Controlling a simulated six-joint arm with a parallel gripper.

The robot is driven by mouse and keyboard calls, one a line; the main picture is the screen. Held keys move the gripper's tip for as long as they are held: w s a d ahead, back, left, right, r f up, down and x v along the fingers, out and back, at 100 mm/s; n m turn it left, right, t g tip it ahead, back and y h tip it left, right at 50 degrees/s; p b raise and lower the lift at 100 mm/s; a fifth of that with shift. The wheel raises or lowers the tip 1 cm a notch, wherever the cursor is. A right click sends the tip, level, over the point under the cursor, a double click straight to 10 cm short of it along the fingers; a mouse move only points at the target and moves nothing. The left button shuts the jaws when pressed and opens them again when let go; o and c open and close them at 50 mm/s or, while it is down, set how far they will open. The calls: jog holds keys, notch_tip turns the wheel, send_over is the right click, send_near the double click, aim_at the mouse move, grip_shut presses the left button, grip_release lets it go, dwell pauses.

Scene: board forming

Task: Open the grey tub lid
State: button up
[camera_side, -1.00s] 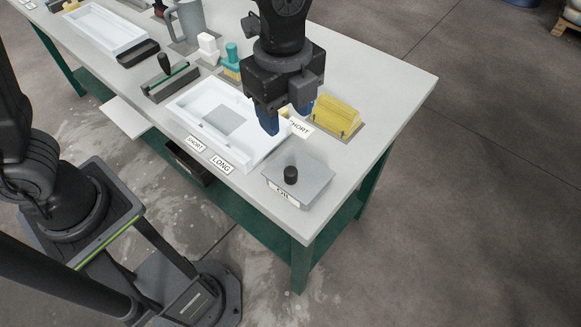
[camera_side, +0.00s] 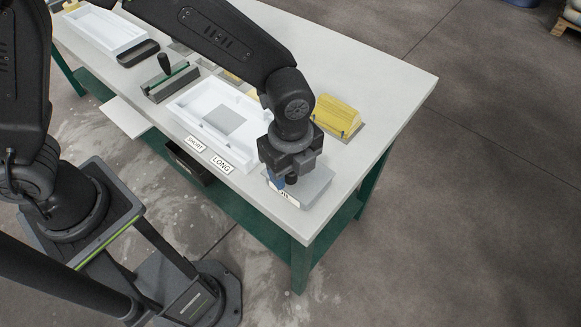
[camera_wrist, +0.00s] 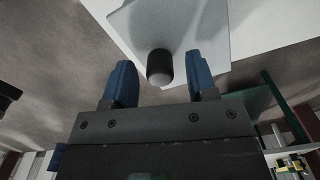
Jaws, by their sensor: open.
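The grey tub lid (camera_side: 313,188) lies flat on the tub at the table's near right corner, with a label on the tub's front edge. My gripper (camera_side: 283,182) is right above the lid and hides much of it in the side view. In the wrist view the lid (camera_wrist: 195,25) carries a black cylindrical knob (camera_wrist: 160,68). The two blue fingers of my gripper (camera_wrist: 160,85) are open, one on each side of the knob, with a gap to both. I cannot tell how far down the fingertips reach along the knob.
A white tray (camera_side: 181,103) with a grey patch lies left of the tub, with SHORT (camera_side: 196,144) and LONG (camera_side: 222,166) labels at its front. A yellow block (camera_side: 337,115) stands behind the tub. The table's right end (camera_side: 392,110) is clear.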

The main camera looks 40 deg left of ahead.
jog(key=shift+f, duration=0.2)
grip_shut()
dwell(0.4)
